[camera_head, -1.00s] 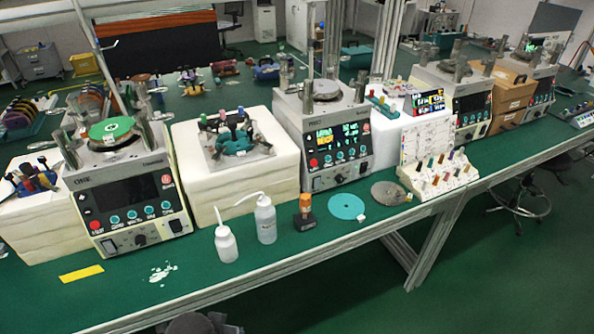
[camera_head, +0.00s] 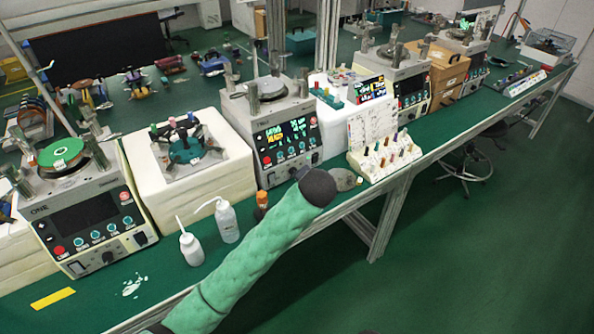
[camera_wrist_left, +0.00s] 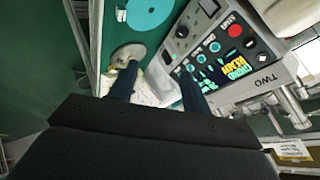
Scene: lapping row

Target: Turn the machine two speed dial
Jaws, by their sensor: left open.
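Machine two (camera_head: 264,135) stands in the middle of the bench in the head view, its screen lit. Its front panel (camera_wrist_left: 212,28) fills the upper right of the left wrist view. The black speed dial (camera_wrist_left: 182,31) sits on that panel, beyond the fingertips and apart from them. My left gripper (camera_wrist_left: 158,70) is open and empty, with its fingertips near the lower edge of the panel. My right gripper is not in view.
Two white bottles (camera_head: 227,222) and an orange-topped item (camera_head: 261,200) stand left of my arm. A grey disc (camera_head: 343,180) and a rack of coloured pegs (camera_head: 388,158) lie to the right. A teal disc (camera_wrist_left: 148,12) shows in the wrist view.

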